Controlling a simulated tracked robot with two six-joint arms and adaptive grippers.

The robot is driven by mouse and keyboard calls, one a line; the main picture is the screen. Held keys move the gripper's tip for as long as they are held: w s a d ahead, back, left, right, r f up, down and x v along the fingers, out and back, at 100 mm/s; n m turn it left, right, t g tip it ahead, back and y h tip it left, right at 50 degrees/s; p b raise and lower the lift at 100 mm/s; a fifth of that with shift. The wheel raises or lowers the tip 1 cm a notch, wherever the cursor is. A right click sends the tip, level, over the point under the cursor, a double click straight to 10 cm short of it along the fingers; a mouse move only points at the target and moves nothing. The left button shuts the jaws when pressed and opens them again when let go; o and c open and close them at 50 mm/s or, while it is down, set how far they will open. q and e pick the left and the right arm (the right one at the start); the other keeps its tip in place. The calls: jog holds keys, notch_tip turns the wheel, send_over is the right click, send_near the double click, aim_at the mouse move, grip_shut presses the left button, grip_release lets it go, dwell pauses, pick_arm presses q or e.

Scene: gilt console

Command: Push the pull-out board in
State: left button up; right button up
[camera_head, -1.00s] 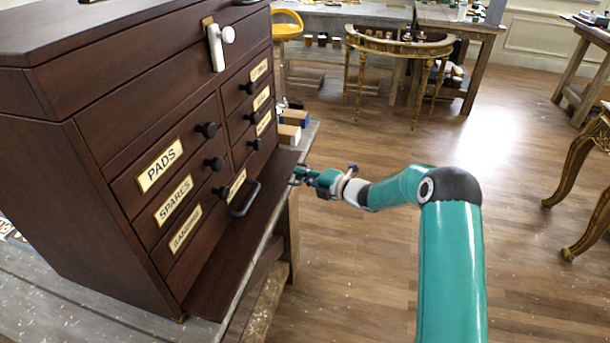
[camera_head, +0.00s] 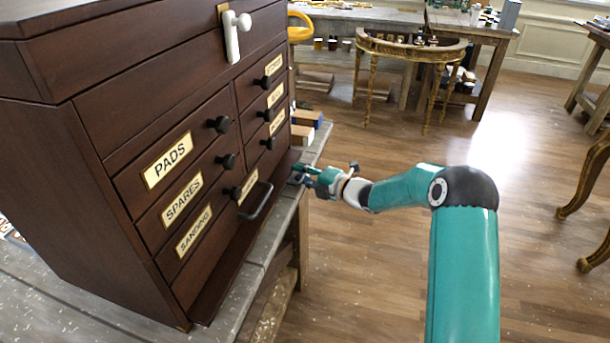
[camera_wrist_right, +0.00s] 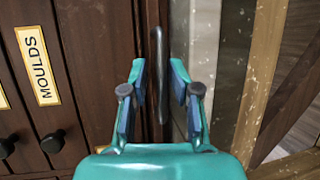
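The pull-out board (camera_head: 222,285) is a flat dark brown panel at the foot of the brown drawer chest (camera_head: 70,170). My right gripper (camera_head: 298,176) is at the far end of the board, low by the chest front. In the right wrist view my right gripper's two fingers (camera_wrist_right: 158,78) stand apart, with a grey bar-like handle (camera_wrist_right: 158,50) seen between or beyond them. I cannot tell whether they touch the board. My left gripper is out of view.
A dark bow handle (camera_head: 257,202) juts from the lower chest front, and round black knobs (camera_head: 220,124) stick out above. The worn grey bench (camera_head: 273,258) carries the chest. Small blocks (camera_head: 303,134) lie past its far end.

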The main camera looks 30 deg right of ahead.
jog(key=shift+s+f, duration=0.15)
jog(key=shift+f, duration=0.1)
jog(key=v, duration=0.7)
jog(key=shift+s+d+r, duration=0.15)
jog(key=shift+s+r, duration=0.1)
jog(key=shift+s, duration=0.05)
